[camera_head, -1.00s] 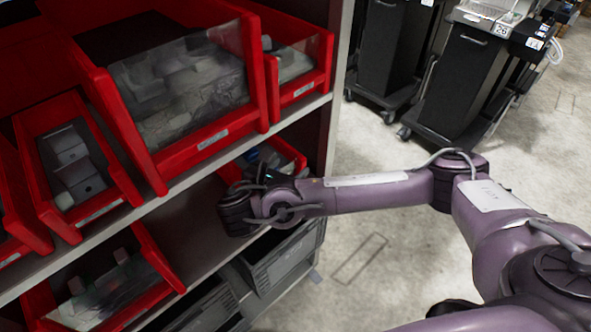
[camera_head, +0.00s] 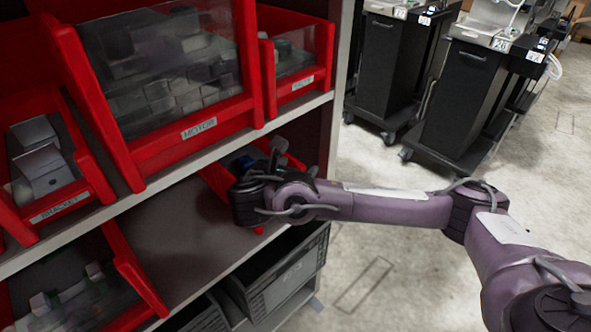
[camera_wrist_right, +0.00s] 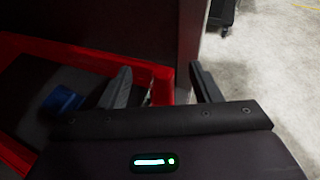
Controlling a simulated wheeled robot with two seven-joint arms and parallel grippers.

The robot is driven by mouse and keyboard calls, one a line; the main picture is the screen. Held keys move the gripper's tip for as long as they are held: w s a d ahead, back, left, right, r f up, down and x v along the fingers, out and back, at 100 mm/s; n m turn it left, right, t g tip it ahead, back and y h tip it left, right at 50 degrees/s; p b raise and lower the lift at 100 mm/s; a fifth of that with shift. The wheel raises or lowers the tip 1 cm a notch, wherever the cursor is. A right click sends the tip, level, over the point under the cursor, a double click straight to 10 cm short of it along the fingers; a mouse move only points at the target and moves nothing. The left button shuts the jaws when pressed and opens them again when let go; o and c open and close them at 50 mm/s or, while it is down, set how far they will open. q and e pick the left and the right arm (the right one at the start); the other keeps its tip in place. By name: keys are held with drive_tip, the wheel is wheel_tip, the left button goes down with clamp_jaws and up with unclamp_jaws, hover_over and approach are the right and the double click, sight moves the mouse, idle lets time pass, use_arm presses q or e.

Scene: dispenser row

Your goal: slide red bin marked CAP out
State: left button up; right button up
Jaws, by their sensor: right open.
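A red bin (camera_head: 217,180) sits on the middle shelf at its right end, partly hidden behind my right gripper (camera_head: 294,163). No CAP marking is readable on it. In the right wrist view, the red bin (camera_wrist_right: 90,57) holds a blue item (camera_wrist_right: 63,99). My right gripper (camera_wrist_right: 163,86) is open, with one finger over the bin's inside and the other outside its right-hand corner. The red wall shows between the fingers; I cannot tell whether they touch it. My left gripper is not in view.
Above are red bins marked MOTOR (camera_head: 151,149) and BRACKET (camera_head: 30,222), and a smaller bin (camera_head: 318,73). A red bin (camera_head: 134,272) stands lower left. Grey crates (camera_head: 290,272) sit below. The shelf's side panel (camera_head: 345,70) is close right. Open floor and black carts (camera_head: 463,90) lie beyond.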

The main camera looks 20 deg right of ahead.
clamp_jaws()
idle(0.3)
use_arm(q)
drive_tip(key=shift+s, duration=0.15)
